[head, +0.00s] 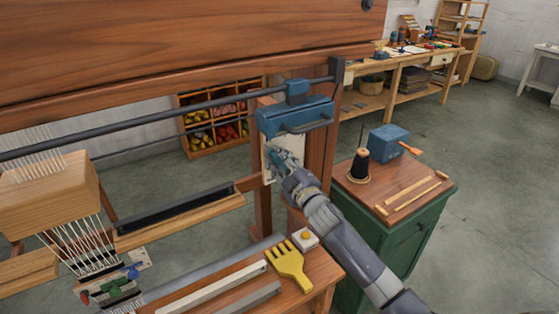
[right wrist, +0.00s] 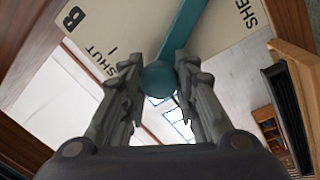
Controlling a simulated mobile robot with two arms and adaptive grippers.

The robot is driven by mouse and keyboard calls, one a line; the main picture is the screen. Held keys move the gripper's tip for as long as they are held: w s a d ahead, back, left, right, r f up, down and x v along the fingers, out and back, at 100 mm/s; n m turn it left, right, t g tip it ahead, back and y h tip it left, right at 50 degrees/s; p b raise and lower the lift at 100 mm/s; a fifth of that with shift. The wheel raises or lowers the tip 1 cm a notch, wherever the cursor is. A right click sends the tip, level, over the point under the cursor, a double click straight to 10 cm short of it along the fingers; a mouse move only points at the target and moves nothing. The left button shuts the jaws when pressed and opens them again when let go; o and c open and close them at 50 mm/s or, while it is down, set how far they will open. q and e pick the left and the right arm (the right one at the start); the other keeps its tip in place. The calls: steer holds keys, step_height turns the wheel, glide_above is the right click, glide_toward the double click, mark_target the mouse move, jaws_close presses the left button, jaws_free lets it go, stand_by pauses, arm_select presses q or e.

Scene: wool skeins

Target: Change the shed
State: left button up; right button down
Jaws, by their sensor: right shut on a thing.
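A loom with a wooden heddle block (head: 45,190) and white warp threads stands at the left in the head view. On its right post is a blue housing (head: 295,117) with a pale plate (head: 267,165) below. In the right wrist view the plate (right wrist: 115,30) reads "SHUT", "B" and part of "SHE". A teal lever (right wrist: 205,22) crosses it and ends in a round knob (right wrist: 159,79). My right gripper (right wrist: 158,88) is shut on this knob; it also shows at the plate in the head view (head: 280,165). Which mark the lever points to is unclear. My left gripper is out of view.
A yellow comb (head: 289,265) and a small box with a yellow button (head: 305,238) lie on the loom's front shelf. A green cabinet (head: 405,240) at the right bears a black thread cone (head: 361,165), a blue block (head: 388,143) and wooden sticks. Floor is free further right.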

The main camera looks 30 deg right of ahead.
steer(key=c, duration=1.2)
jaws_free()
steer(key=s, duration=0.4)
steer(key=s+f, duration=0.1)
steer(key=s, duration=0.7)
steer(key=shift+d+f, duration=0.1)
steer(key=shift+f, duration=0.05)
